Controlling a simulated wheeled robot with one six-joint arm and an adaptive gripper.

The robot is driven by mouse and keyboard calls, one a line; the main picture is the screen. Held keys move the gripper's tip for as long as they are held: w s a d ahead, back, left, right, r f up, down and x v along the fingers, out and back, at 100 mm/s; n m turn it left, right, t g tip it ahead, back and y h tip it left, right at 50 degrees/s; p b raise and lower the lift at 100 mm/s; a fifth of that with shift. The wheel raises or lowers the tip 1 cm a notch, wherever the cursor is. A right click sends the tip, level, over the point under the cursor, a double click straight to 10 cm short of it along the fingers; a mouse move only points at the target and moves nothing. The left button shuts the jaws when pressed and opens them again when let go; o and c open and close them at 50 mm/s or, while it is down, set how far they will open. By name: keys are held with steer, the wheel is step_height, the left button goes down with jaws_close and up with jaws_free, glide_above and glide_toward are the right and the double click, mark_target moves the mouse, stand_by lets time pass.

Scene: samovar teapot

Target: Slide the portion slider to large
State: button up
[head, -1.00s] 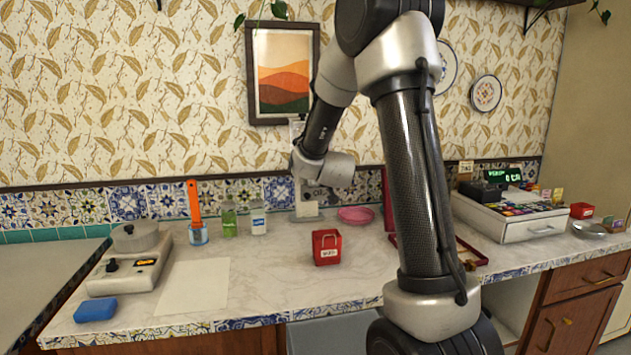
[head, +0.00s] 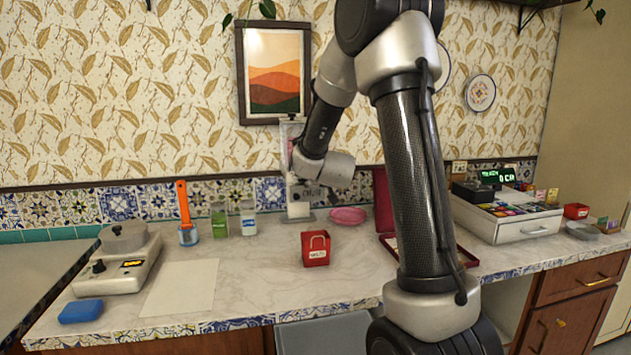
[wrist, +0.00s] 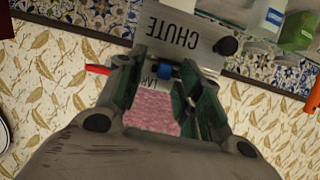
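The dispenser (head: 298,205) stands against the back wall, a tall pale unit largely hidden behind my arm in the head view. In the wrist view its grey plate (wrist: 180,38) shows upside down, marked CHUTE, with a black knob (wrist: 228,46) at its right. A small label (wrist: 163,85) reading "LAR…" shows between my fingers, partly covered. A small blue knob (wrist: 165,70), perhaps the slider's handle, also shows between them. My gripper (wrist: 165,88) is open, fingers apart on both sides of this knob. I cannot tell if they touch it. Pink contents (wrist: 150,108) lie beyond.
A scale (head: 118,270) is at far left.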

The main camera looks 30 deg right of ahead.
steer(key=v, duration=1.2)
steer(key=s+a+f+n+g+y, duration=0.1)
steer(key=s+a+f+g+y, duration=0.55)
steer(key=s, duration=0.65)
steer(key=s+r+n+g+h, duration=0.1)
steer(key=s+r, duration=0.1)
steer(key=s, duration=0.6)
steer(key=s+r+n+g+h, duration=0.1)
steer(key=s+r, duration=0.2)
steer(key=s, duration=0.5)
steer(key=shift+s+a+h, duration=0.25)
steer(key=shift+s+h, duration=0.1)
